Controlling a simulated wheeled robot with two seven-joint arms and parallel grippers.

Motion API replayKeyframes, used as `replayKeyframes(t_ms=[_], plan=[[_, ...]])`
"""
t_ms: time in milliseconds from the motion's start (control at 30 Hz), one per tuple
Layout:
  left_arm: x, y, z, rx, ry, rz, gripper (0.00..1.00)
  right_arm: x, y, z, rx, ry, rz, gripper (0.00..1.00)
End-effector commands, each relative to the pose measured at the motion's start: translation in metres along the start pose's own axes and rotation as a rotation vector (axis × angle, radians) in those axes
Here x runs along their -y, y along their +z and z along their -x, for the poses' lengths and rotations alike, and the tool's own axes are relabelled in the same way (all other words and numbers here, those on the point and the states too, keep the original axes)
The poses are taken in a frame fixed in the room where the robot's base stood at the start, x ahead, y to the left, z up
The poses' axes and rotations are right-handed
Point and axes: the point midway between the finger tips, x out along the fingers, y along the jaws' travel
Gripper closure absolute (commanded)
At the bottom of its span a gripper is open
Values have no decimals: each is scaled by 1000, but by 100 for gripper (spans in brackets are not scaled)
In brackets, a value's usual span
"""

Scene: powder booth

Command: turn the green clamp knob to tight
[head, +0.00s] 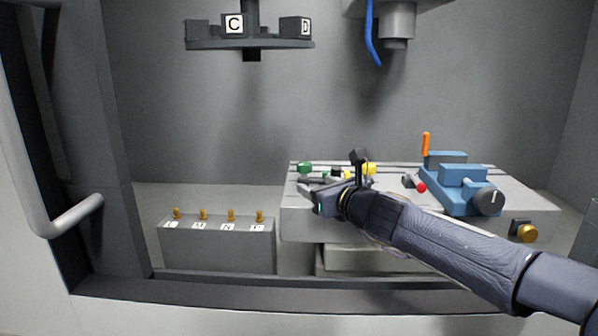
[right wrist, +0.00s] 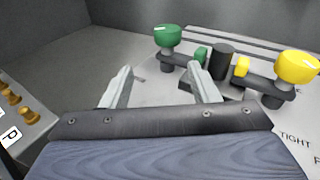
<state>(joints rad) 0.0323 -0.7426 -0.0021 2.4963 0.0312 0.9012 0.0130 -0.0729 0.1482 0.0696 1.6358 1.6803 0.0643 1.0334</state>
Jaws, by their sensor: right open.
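The green clamp knob (right wrist: 167,37) stands on a dark clamp arm at the upper middle of the right wrist view. In the head view the green knob (head: 304,168) is at the left end of the grey table (head: 340,222). My right gripper (right wrist: 160,78) is open and empty, with its two fingers apart, short of the green knob and not touching it. In the head view my right gripper (head: 318,190) is above the table's left part, partly hiding the clamps. A "TIGHT" label (right wrist: 295,138) shows at the right. My left gripper is not in view.
A yellow knob (right wrist: 297,66) and a dark cylinder (right wrist: 222,62) stand right of the green knob. A blue vise (head: 462,178) with a dark dial is on the table's right. A grey box (head: 218,246) with several brass pegs stands left.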

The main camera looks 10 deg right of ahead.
Motion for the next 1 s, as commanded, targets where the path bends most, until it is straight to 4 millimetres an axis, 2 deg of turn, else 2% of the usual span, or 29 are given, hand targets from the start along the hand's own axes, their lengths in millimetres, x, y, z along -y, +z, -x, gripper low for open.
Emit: replayKeyframes(t_ms=[67,200,367,700,1000], plan=[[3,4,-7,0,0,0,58,12,4,-2,51,14,-29,45],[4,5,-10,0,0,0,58,21,16,-3,116,35,-54,45],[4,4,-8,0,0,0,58,21,21,-18,124,40,-58,45],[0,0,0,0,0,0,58,19,28,-68,122,39,-57,45],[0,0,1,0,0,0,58,19,29,-78,123,37,-56,45]])
